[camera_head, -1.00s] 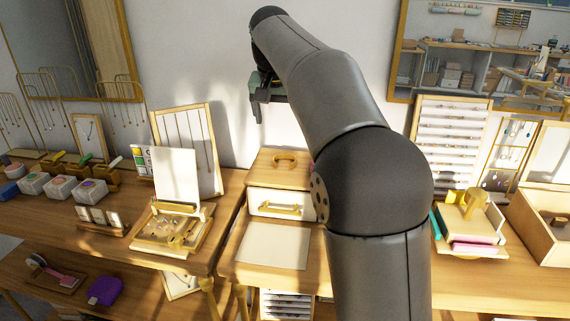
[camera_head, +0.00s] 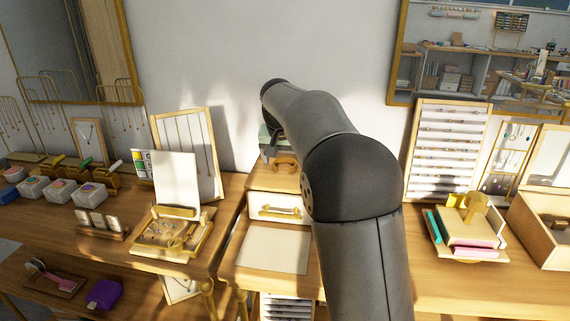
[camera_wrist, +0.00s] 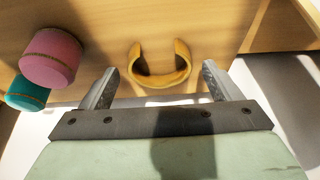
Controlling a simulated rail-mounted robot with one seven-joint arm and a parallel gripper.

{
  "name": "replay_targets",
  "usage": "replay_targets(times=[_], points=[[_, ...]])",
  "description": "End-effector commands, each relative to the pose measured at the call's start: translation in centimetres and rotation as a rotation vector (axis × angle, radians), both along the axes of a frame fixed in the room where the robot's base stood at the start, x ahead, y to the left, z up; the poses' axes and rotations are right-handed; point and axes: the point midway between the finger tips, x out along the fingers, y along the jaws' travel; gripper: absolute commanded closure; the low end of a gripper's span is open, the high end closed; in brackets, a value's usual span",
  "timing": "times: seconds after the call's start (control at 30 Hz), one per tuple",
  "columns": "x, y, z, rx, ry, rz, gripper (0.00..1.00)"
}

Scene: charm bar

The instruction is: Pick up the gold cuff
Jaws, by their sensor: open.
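The gold cuff (camera_wrist: 161,79) stands on a wooden surface in the wrist view, its C-shaped opening facing the top of the picture. In the head view the cuff (camera_head: 285,162) is on top of the small wooden drawer box (camera_head: 258,181), partly hidden by my arm. My gripper (camera_wrist: 160,84) is open and empty. Its two fingers are on either side of the cuff, with clear gaps and no visible contact. In the head view my gripper (camera_head: 272,142) is above the back of the box, its fingertips hard to make out.
A pink round piece (camera_wrist: 51,57) and a teal one (camera_wrist: 27,93) lie left of my gripper in the wrist view. A pale mat (camera_head: 273,248) lies before the box. A necklace board (camera_head: 187,150) stands left; a wooden tray stand (camera_head: 466,222) is at right.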

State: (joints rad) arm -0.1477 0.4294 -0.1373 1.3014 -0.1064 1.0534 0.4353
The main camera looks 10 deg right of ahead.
Motion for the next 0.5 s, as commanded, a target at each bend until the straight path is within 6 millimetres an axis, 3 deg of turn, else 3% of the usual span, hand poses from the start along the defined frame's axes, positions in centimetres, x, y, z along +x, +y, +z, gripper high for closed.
replay_targets(times=[0.23, 0.4, 0.5], points=[[0.06, -0.03, -0.18, 0.0, 0.0, 0.0, 0.18], [0.06, -0.02, -0.15, 0.0, 0.0, 0.0, 0.64], [0.05, -0.02, -0.13, 0.0, 0.0, 0.0, 0.64]])
